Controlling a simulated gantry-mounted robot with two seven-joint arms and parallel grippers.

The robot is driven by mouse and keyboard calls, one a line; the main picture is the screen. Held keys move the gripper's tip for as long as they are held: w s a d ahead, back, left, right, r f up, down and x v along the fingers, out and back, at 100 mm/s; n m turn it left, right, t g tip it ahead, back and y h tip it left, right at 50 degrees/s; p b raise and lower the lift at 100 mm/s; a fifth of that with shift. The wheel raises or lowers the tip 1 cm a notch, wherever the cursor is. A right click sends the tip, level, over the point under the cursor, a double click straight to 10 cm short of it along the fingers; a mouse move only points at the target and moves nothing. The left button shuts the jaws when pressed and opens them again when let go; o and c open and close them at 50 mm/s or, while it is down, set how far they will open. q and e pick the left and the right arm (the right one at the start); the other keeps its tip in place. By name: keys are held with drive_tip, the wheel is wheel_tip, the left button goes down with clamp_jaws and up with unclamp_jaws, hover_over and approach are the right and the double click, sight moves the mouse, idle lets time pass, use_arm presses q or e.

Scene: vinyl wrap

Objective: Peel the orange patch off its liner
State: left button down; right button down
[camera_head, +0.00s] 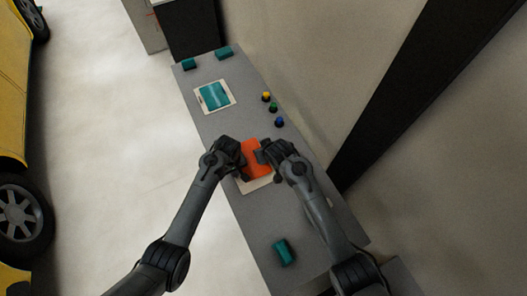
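The orange patch (254,158) lies or hovers over its pale liner (259,184) on the grey bench; I cannot tell how much of it is lifted. The liner shows mostly below the patch's near edge. My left gripper (239,166) is at the patch's left edge. My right gripper (264,154) is at its right edge. The fingers of both are small, dark and partly hidden by the hands, so I cannot tell whether either is shut on the patch.
The grey bench (236,122) also holds a teal patch (214,95) on a pale liner, teal blocks at the far end, another teal block (284,252) near the front, and yellow, green and blue knobs (273,107) along the right. A yellow car (14,95) stands left.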

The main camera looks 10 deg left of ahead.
idle(0.3)
use_arm(q)
drive_tip(key=c, duration=1.2)
unclamp_jaws()
drive_tip(key=shift+c, duration=0.2)
drive_tip(key=shift+w+d+r, duration=0.1)
drive_tip(key=shift+d, duration=0.1)
drive_tip(key=shift+r, duration=0.1)
wheel_tip(320, 180, up, 12)
drive_tip(key=shift+a, duration=0.2)
